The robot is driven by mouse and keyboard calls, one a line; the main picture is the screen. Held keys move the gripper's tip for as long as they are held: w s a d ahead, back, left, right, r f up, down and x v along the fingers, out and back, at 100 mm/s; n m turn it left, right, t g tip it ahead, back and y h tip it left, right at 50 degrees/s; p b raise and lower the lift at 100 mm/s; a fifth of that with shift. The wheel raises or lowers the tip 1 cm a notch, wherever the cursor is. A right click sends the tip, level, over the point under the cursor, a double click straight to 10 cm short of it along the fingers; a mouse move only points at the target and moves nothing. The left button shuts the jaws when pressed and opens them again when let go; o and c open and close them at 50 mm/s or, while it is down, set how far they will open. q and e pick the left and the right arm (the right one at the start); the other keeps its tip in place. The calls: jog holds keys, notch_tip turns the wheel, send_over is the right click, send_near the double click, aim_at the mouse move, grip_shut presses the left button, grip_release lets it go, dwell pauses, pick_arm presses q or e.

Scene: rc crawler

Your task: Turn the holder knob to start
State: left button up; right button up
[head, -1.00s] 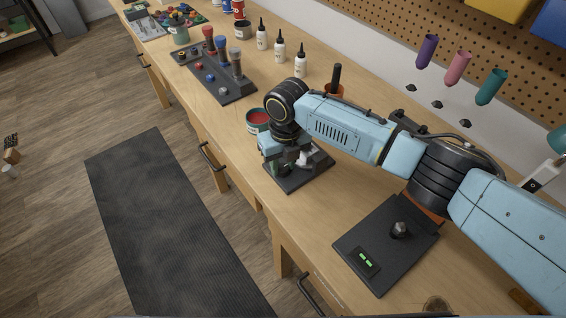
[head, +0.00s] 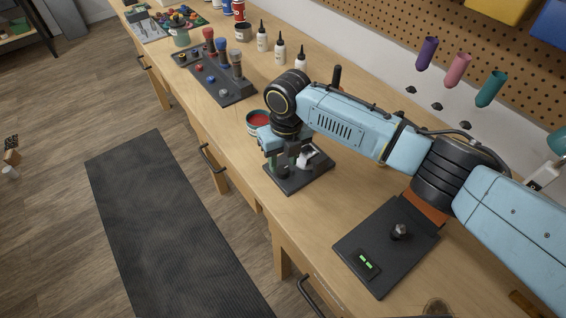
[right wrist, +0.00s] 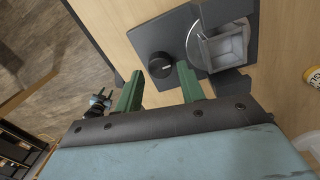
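The holder is a dark base plate (head: 285,186) on the bench, carrying a light grey clamp part (head: 308,157). In the right wrist view the plate (right wrist: 262,20) shows a round black holder knob (right wrist: 160,65) beside a round metal seat (right wrist: 215,45) with a grey block in it. My right gripper (head: 282,164) is over the holder's left side. Its green fingers (right wrist: 161,75) are apart, with the knob in line with the gap near the fingertips. Whether they touch it I cannot tell. My left gripper is not in view.
A black panel (head: 352,238) with another knob (head: 400,231) and a green display (head: 366,262) lies nearer on the bench. A can with red contents (head: 257,119) stands just behind the holder. A rack of screwdrivers (head: 228,88) and white bottles (head: 280,48) are farther back.

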aim_at(285, 168)
notch_tip(285, 168, up, 11)
jog(key=shift+d+r, duration=0.2)
jog(key=shift+d, duration=0.05)
jog(key=shift+w, duration=0.1)
dwell(0.3)
